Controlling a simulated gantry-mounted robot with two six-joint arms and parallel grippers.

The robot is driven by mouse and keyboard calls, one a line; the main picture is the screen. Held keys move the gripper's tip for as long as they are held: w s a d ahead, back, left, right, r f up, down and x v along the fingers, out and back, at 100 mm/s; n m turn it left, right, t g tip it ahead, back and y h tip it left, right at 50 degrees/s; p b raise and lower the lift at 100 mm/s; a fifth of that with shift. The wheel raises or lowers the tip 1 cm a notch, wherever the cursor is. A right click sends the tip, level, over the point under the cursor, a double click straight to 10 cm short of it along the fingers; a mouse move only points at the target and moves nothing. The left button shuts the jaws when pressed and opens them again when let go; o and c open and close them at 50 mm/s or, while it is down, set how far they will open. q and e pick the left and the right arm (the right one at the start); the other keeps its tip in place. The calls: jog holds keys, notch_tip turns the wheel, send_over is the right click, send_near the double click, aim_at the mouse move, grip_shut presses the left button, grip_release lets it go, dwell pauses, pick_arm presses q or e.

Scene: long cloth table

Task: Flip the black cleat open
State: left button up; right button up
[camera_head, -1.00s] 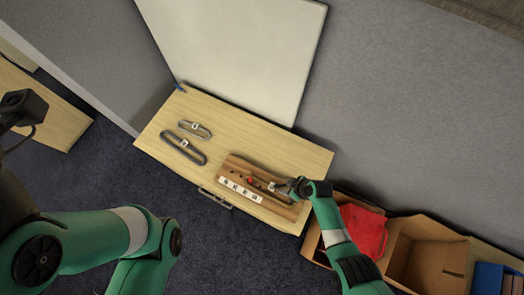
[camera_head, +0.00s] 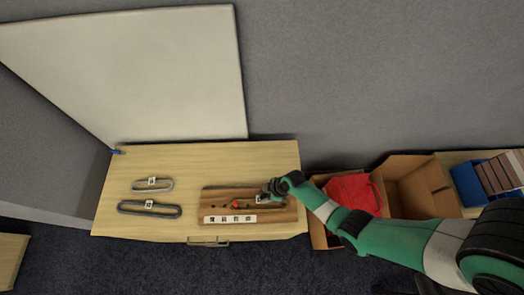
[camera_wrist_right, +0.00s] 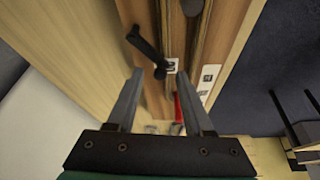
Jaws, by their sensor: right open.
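The wooden board (camera_head: 228,216) lies on the right part of the light wood table, with small fittings and a row of white labels. In the right wrist view a black lever-like part, apparently the black cleat (camera_wrist_right: 147,47), stands out at a slant from the board (camera_wrist_right: 233,30), with a small white tag at its base. My right gripper (camera_head: 266,194) is over the board's right end. In the wrist view its fingers (camera_wrist_right: 162,73) are open, and the lever's base appears between the fingertips; contact cannot be told. The gripper hides the cleat in the head view. My left gripper is out of view.
Two looped straps, grey (camera_head: 152,185) and dark (camera_head: 150,209), lie on the table's left. A red part (camera_head: 236,204) sits on the board. A white panel (camera_head: 150,75) stands behind. Cardboard boxes (camera_head: 410,190), one holding a red bag (camera_head: 353,194), stand at right.

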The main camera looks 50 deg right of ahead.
grip_shut()
dwell(0.5)
jog(key=shift+w+d+m+t+h, duration=0.15)
jog(key=shift+w+m+h, duration=0.15)
jog(key=shift+m, duration=0.45)
jog(key=shift+w+a+m+t+h, duration=0.15)
jog(key=shift+w+m+h, duration=0.15)
jog(key=shift+m, duration=0.45)
jog(key=shift+w+d+m+h, duration=0.2)
jog(key=shift+m+h, duration=0.05)
jog(key=shift+m, duration=0.45)
jog(key=shift+w+d+m+h, duration=0.2)
jog(key=shift+m+h, duration=0.1)
jog(key=shift+m, duration=0.4)
jog(key=shift+w+d+m+h, duration=0.15)
jog(key=shift+w+m+h, duration=0.1)
jog(key=shift+m, duration=0.45)
jog(key=shift+s, duration=0.1)
grip_release()
jog(key=shift+r, duration=0.1)
